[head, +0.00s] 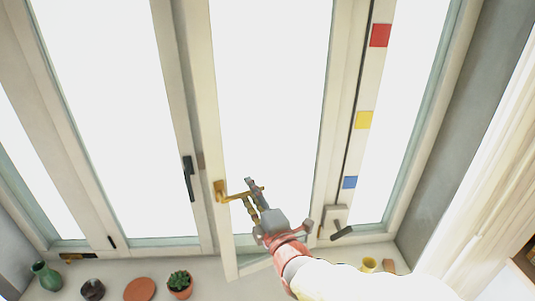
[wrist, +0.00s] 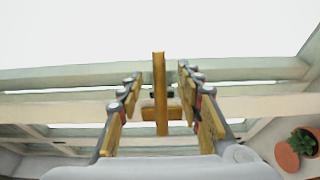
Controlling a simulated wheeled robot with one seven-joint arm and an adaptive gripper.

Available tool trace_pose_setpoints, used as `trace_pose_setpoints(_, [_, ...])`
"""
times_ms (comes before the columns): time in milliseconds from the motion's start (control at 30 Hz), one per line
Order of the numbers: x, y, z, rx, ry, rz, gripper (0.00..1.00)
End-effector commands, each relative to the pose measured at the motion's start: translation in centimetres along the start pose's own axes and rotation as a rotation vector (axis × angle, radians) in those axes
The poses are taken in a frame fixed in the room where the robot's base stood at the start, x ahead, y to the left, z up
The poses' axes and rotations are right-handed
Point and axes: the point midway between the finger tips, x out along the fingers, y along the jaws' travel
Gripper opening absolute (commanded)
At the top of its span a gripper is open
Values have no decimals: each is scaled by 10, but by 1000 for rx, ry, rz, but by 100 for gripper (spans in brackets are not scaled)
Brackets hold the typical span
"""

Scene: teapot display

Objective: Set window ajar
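The middle window sash (head: 214,120) has a pale frame and a brass handle (head: 220,192) on its left stile. The sash's lower left corner stands out over the sill, out of line with the surrounding frame. My gripper (head: 252,192) is at the handle's lever. In the wrist view, the handle (wrist: 160,80) stands upright between the two fingers of my gripper (wrist: 158,85). The fingers are apart, with a visible gap on each side of the handle. Part of the lever is hidden behind the fingers in the head view.
The left window has a dark handle (head: 188,178). A green vase (head: 46,276), a dark pot (head: 92,290), a terracotta disc (head: 139,289) and a potted succulent (head: 180,284) stand on the sill. A yellow cup (head: 369,264) is at right. A grey wall (head: 455,130) bounds the right side.

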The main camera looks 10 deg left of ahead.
Motion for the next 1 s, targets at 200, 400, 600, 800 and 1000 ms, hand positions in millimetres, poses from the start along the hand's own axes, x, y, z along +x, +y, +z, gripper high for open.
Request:
trace_pose_setpoints(200, [0, 0, 0, 0, 0, 0, 36])
trace_pose_setpoints(400, [-9, 0, 0, 0, 0, 1, 36])
trace_pose_setpoints(600, [-24, 0, 0, 0, 0, 1, 36])
trace_pose_setpoints(800, [-38, 0, 0, 0, 0, 1, 36])
trace_pose_setpoints(1000, [-53, 0, 0, 0, 0, 1, 36])
